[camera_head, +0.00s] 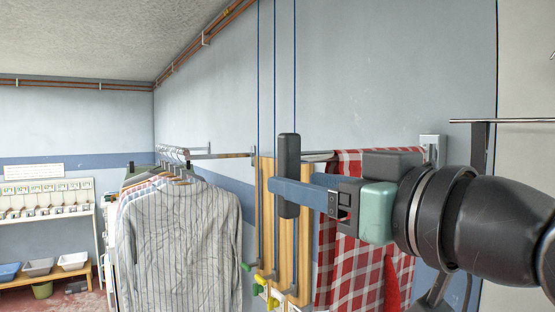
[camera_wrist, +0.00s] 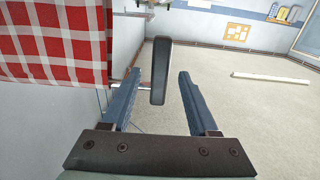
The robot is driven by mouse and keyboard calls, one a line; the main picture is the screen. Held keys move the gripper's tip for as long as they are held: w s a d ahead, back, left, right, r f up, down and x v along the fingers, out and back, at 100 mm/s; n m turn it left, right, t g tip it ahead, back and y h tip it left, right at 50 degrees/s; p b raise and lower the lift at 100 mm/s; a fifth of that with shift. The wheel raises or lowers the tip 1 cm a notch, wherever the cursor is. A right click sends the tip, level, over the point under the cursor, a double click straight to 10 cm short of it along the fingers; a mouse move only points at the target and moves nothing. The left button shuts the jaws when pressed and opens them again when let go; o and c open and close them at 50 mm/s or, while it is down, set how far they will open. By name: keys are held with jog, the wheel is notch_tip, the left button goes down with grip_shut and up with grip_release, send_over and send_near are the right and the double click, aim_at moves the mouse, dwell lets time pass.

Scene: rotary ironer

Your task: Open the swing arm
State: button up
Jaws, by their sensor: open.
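A dark grey upright handle (camera_head: 289,160), which I take to be the swing arm's grip, stands before the blue wall in the head view. A thin metal bar (camera_head: 318,156) shows behind it, but I cannot tell how they join. My gripper (camera_head: 275,189) reaches in from the right with blue fingers. In the wrist view the handle (camera_wrist: 161,72) stands between the open fingertips of my gripper (camera_wrist: 158,76), with a gap visible on both sides. I see no grip on it. A red-and-white checked cloth (camera_head: 345,265) hangs beside and below my gripper.
The checked cloth (camera_wrist: 60,40) fills the upper left of the wrist view. Striped shirts (camera_head: 180,245) hang on a rail to the left. Wooden boards (camera_head: 283,250) hang behind the handle. Shelves with bins (camera_head: 45,240) stand far left.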

aim_at(279, 175)
jog(key=p+x, duration=0.2)
jog(key=x, duration=0.4)
jog(key=shift+r, duration=0.15)
jog(key=shift+w+a+f+p, duration=0.2)
jog(key=shift+w+a+p, duration=0.1)
jog(key=shift+w, duration=0.05)
grip_shut()
dwell(0.9)
